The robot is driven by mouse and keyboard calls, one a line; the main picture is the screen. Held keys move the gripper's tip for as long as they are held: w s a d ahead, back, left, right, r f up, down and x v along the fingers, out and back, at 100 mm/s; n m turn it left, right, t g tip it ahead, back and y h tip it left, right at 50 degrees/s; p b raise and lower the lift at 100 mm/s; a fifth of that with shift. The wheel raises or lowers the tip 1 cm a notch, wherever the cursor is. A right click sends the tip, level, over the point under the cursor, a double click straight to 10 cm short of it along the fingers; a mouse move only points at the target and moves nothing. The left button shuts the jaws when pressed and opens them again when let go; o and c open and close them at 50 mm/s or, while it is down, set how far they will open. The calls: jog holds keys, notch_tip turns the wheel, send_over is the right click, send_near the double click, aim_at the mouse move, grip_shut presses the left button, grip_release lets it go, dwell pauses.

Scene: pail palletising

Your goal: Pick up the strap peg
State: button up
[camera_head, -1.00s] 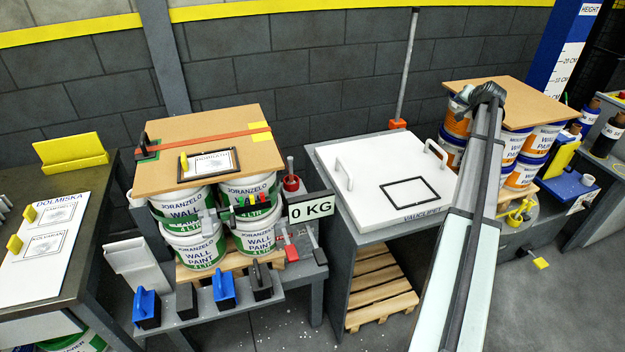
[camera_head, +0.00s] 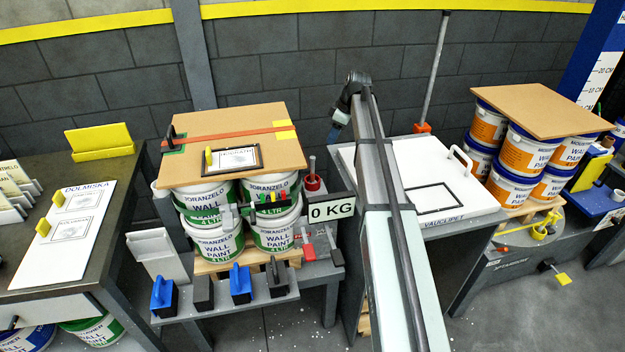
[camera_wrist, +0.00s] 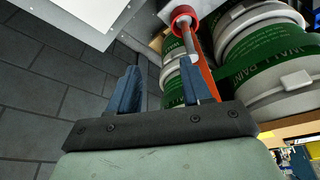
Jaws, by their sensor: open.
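A black upright peg (camera_head: 171,133) stands on a green patch at the left end of an orange-red strap (camera_head: 228,134). It looks like the strap peg. The strap crosses the brown board (camera_head: 205,122) on top of the white-and-green pails (camera_head: 213,240). My gripper (camera_head: 337,128) is to the right of this board, apart from the peg, and partly hidden by my arm. In the wrist view, its two blue fingers (camera_wrist: 158,82) are spread with nothing between them. The peg cannot be made out there.
A red cup (camera_head: 312,182) holding a grey-handled tool stands right of the pails, near the 0 KG sign (camera_head: 331,209). The white-topped table (camera_head: 455,200) is right of my arm. A yellow-handled framed plate (camera_head: 232,158) lies on the board. A grey wall (camera_head: 285,60) stands behind.

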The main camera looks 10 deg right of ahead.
jog(key=s+a+n+g, duration=0.1)
jog(key=a+n, duration=0.1)
jog(key=a, duration=0.3)
send_over(311, 182)
jog(key=f, duration=1.3)
jog(key=shift+w+d+f, duration=0.1)
jog(key=shift+w+f, duration=0.15)
jog(key=shift+f, duration=0.1)
grip_shut()
